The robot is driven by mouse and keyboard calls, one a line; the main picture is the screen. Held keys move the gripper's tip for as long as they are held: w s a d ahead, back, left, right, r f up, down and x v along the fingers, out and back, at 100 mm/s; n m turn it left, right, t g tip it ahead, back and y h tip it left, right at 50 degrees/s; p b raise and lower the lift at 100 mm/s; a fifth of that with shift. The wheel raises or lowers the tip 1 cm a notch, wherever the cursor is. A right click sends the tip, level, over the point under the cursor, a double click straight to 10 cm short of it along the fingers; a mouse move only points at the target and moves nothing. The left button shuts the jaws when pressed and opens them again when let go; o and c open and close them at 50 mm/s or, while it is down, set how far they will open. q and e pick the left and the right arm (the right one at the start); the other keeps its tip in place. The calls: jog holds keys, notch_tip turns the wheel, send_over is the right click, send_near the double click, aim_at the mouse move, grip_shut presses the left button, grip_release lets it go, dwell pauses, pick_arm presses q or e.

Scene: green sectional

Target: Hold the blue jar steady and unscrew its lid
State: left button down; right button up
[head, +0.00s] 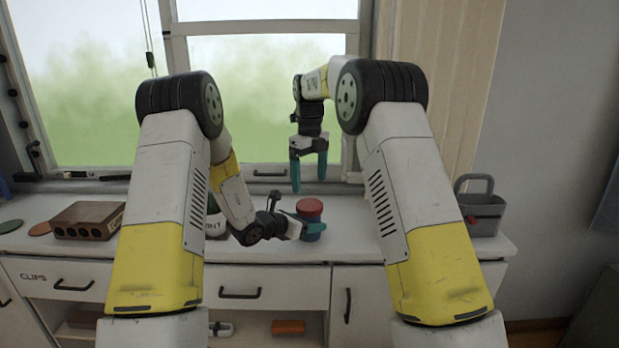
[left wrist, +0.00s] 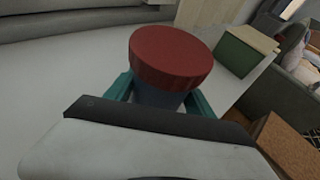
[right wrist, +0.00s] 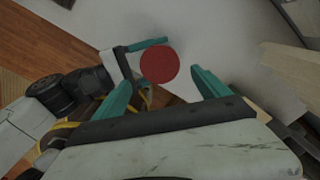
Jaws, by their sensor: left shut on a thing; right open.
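The blue jar (head: 311,229) stands upright on the white counter (head: 345,249), with its red lid (head: 309,206) on top. My left gripper (head: 308,228) reaches in low from the left and is shut on the jar's body, below the lid. In the left wrist view the red lid (left wrist: 170,56) hides most of the blue jar (left wrist: 157,95) between the teal fingers. My right gripper (head: 308,187) is open and empty, pointing down above the jar. In the right wrist view the round lid top (right wrist: 160,63) lies beyond and between the open fingers (right wrist: 163,82).
A brown box with holes (head: 88,221) is on the counter's left, near a green disc (head: 10,226). A grey caddy (head: 481,208) stands at the right end. A white pot (head: 214,222) is partly hidden behind my left arm.

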aim_at(310, 204)
jog(key=shift+f, duration=4)
